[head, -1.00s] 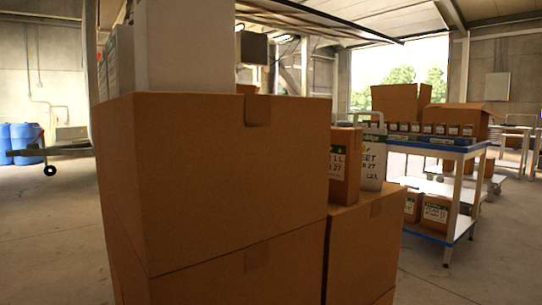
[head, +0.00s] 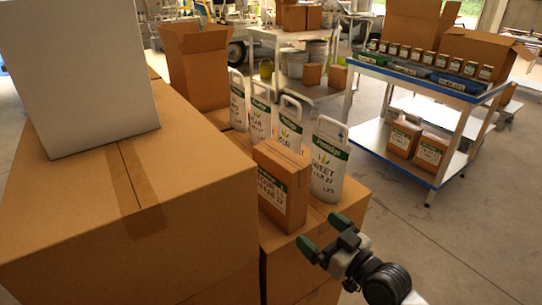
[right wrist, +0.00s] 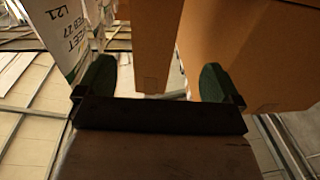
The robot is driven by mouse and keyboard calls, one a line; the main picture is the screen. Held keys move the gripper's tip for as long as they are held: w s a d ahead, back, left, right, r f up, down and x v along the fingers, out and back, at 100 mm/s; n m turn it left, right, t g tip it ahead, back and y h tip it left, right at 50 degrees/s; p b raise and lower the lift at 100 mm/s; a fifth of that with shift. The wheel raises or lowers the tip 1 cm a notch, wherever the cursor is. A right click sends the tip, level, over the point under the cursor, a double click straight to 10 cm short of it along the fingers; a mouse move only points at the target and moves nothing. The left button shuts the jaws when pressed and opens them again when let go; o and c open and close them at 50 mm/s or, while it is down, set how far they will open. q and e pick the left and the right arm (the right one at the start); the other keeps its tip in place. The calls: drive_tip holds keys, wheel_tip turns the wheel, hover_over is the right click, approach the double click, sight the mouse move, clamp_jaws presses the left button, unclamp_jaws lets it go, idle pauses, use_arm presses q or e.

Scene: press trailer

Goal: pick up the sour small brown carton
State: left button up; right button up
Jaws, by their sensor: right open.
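The sour small brown carton (head: 283,185) stands upright on a large brown box at the right of the stack; its white and green label reads SOUR. My right gripper (head: 322,234) is open and empty, in front of the carton and to its right, apart from it. In the right wrist view my right gripper's green-tipped fingers (right wrist: 156,82) are spread wide, with a brown carton face (right wrist: 152,45) beyond the gap that looks like the small carton. A white SWEET jug (head: 328,165) stands close beside the carton. My left gripper is not in view.
More white jugs (head: 260,115) stand in a row behind the carton. A larger brown box (head: 70,215) bearing a white box (head: 80,75) rises to its left. A blue-edged cart (head: 436,182) with jars and cartons stands at right. Open floor lies between cart and stack.

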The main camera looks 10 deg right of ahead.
sight(299, 211)
drive_tip(key=x, duration=0.3)
drive_tip(key=p+x, duration=0.1)
drive_tip(key=x, duration=0.1)
drive_tip(key=shift+w+r, duration=0.15)
drive_tip(key=shift+w, duration=0.3)
drive_tip(key=x, duration=0.2)
drive_tip(key=p+x, duration=0.1)
drive_tip(key=x, duration=0.1)
drive_tip(key=shift+w+r, duration=0.15)
drive_tip(key=shift+w, duration=0.35)
drive_tip(key=shift+w+a, duration=0.1)
drive_tip(key=shift+w, duration=0.15)
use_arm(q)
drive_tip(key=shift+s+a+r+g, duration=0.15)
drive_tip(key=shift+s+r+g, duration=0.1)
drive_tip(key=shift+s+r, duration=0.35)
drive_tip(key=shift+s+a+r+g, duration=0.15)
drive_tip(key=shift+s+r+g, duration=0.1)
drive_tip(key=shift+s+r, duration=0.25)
use_arm(e)
drive_tip(key=shift+s, duration=0.1)
drive_tip(key=shift+c, duration=0.4)
drive_tip(key=c, duration=1.7)
drive_tip(key=shift+r, duration=0.2)
